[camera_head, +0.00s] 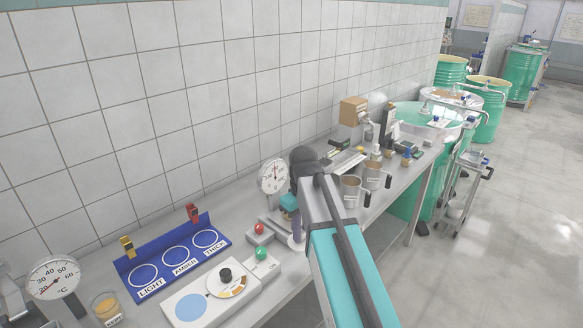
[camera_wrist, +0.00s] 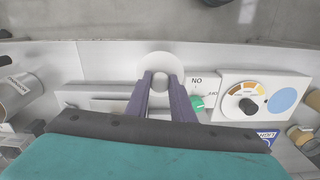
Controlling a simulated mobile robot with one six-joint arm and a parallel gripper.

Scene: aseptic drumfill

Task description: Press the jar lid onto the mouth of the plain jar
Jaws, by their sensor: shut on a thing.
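My gripper (camera_wrist: 160,77) points down over the bench, its two purple fingers close together and shut on a small pale thing between the tips, which I take for the jar lid. A round white disc (camera_wrist: 160,60) shows at and beyond the fingertips; I cannot tell whether it is the lid or something below it. In the head view my arm hides most of the gripper. I cannot make out the plain jar.
A blue rack (camera_head: 173,257) with circles marked LIGHT, AMBER and THICK lies at the left. Metal mugs (camera_head: 351,191) stand right of my arm.

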